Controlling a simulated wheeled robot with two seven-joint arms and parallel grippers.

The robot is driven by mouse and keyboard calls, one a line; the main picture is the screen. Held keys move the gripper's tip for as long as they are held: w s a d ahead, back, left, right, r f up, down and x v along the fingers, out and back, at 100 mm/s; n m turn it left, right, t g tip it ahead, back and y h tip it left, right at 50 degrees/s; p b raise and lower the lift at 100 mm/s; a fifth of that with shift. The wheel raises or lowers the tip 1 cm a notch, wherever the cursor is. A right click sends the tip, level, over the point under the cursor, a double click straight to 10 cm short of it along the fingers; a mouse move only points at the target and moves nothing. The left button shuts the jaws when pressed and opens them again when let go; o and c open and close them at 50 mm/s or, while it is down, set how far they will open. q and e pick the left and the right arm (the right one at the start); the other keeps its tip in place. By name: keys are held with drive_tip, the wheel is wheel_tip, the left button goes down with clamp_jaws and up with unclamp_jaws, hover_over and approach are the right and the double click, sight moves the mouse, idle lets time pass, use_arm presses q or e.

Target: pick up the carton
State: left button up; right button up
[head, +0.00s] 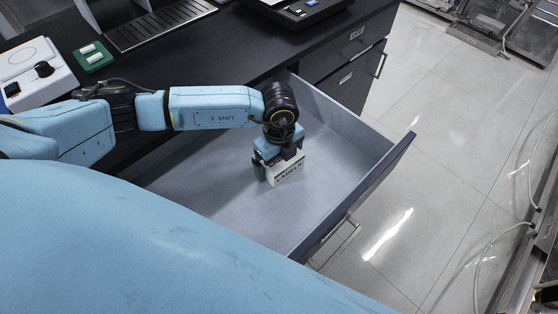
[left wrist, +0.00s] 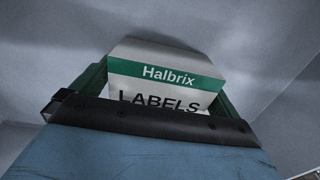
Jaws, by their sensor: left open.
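The carton (head: 287,174) is a small white box with a green band and dark lettering, standing in the open drawer (head: 340,170). In the left wrist view the carton (left wrist: 165,77) fills the upper middle, and its band reads "Halbrix" with "LABELS" below. My left gripper (head: 273,173) reaches down into the drawer over the carton. Its green fingers show at both sides of the carton in the left wrist view (left wrist: 158,95). The gripper is open, with the carton between the fingers. The carton's lower part is hidden in the left wrist view. My right gripper is not in view.
The drawer's walls surround the carton; its front panel (head: 372,185) stands out over the tiled floor. The dark counter (head: 190,62) lies behind, with a white device with a knob (head: 32,72) and a green block (head: 93,57). The drawer floor around the carton is bare.

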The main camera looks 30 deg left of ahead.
use_arm(q)
drive_tip(key=shift+f, duration=0.25)
drive_tip(key=c, duration=0.8)
